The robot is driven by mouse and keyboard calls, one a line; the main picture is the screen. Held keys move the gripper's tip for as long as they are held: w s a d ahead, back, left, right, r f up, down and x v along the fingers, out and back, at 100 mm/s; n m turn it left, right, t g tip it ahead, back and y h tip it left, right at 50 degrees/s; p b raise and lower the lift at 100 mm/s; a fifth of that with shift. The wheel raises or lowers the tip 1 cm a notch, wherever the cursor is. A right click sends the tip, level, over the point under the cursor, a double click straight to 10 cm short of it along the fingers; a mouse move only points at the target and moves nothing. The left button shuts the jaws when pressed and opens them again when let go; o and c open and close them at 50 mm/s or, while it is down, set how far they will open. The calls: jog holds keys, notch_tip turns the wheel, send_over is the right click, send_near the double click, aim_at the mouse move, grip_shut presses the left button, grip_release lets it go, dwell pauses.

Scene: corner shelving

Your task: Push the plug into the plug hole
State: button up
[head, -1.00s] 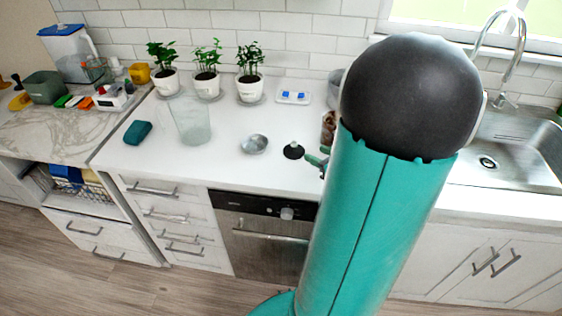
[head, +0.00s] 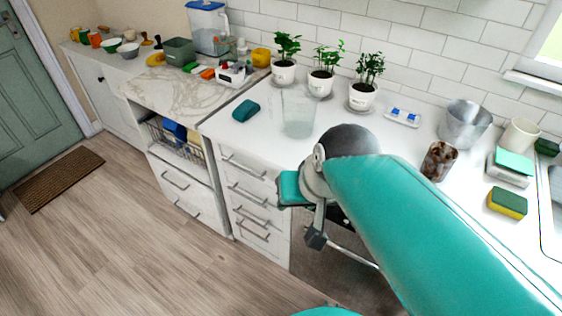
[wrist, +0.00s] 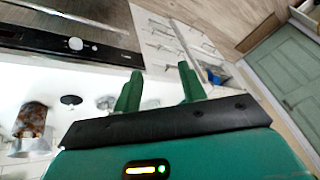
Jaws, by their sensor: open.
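The plug (wrist: 71,100), a small black disc, lies on the white counter in the wrist view. In the head view my arm covers its place. The plug hole is out of sight in both views; only a strip of the sink (head: 552,205) shows at the right edge of the head view. My gripper (wrist: 158,84) has its two green fingers apart with nothing between them. In the wrist view it is to the right of the plug and apart from it.
A brown-patterned jar (head: 439,161), a metal pot (head: 464,124), a sponge (head: 507,202) and a clear container (head: 298,114) stand on the counter. Potted plants line the wall. Floor is open at left.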

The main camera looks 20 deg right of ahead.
jog(key=shift+s+a+r+n+t+h, duration=0.1)
jog(key=shift+a+r+n+t+h, duration=0.05)
jog(key=shift+r+n, duration=0.25)
jog(key=shift+s+a+r+n+t+h, duration=0.15)
jog(key=shift+r+n, duration=0.1)
jog(key=shift+n, duration=0.25)
jog(key=o, duration=0.4)
jog(key=shift+r+n, duration=0.2)
jog(key=shift+n, duration=0.1)
jog(key=shift+c, duration=0.2)
jog(key=o, duration=0.7)
jog(key=shift+d, duration=0.15)
jog(key=shift+c, duration=0.2)
jog(key=w+d+m+g+h, duration=0.2)
jog(key=w+d+m+g, duration=0.3)
jog(key=w+d+m, duration=0.8)
jog(key=d+f+m+y, duration=0.3)
jog(key=d+m, duration=0.1)
jog(key=d, duration=2)
jog(key=f, duration=0.4)
jog(key=a+f, duration=0.1)
jog(key=f, duration=0.4)
jog(key=a+f, duration=0.1)
jog(key=f, duration=0.3)
jog(key=shift+w+f, duration=0.2)
